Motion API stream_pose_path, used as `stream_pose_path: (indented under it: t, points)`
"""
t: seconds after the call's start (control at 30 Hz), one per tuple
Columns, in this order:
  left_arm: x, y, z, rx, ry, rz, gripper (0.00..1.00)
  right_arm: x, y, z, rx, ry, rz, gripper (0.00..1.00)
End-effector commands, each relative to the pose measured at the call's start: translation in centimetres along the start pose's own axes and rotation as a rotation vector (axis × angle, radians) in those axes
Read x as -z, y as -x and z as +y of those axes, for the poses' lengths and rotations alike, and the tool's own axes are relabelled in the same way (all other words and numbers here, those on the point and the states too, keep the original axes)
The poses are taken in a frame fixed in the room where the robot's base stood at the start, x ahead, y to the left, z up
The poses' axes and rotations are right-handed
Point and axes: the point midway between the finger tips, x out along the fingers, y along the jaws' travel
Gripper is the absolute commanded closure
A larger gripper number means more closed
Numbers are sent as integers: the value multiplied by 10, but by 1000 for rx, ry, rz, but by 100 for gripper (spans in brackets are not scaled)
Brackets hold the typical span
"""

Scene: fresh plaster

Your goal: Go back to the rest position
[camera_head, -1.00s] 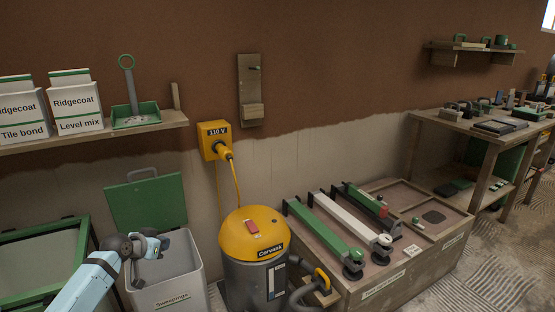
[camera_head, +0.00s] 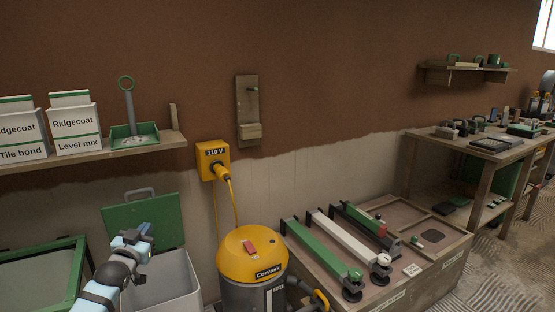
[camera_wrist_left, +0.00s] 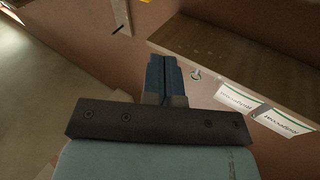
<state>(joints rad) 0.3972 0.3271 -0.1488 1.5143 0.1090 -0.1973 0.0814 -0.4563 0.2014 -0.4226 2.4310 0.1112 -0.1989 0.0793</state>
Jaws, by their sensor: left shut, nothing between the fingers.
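My left gripper (camera_head: 145,233) is raised in front of the open green lid (camera_head: 160,215) of the white bin (camera_head: 170,290) at the lower left of the head view. In the left wrist view its blue fingers (camera_wrist_left: 165,75) are together with nothing between them. It holds nothing and appears clear of the bin. My right gripper is not in view.
A shelf (camera_head: 80,157) with Ridgecoat boxes (camera_head: 75,130) and a green dustpan (camera_head: 133,135) is above left. A yellow-topped vacuum (camera_head: 252,255) stands right of the bin. A wooden crate (camera_head: 440,262) with long tools is further right, near a workbench (camera_head: 490,145).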

Motion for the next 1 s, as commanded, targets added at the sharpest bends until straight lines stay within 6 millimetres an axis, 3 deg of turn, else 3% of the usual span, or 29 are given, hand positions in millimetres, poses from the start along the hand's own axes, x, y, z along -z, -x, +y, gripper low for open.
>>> stream_pose_path:
  t: [0.17,0.27,0.4,0.5,0.6,0.8,0.93,1.0]
  points:
    - [-15,65,77,-110,32,1,100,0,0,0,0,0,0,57]
    - [-16,116,127,-182,71,5,100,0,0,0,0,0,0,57]
    - [0,199,191,-280,152,17,100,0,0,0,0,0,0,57]
    - [18,250,220,-328,214,25,100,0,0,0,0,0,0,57]
    - [39,289,239,-360,270,34,100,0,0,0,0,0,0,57]
    - [78,349,257,-397,369,48,100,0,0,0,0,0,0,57]
    - [105,381,261,-409,431,57,100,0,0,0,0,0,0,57]
    - [116,377,258,-403,419,37,100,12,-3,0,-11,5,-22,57]
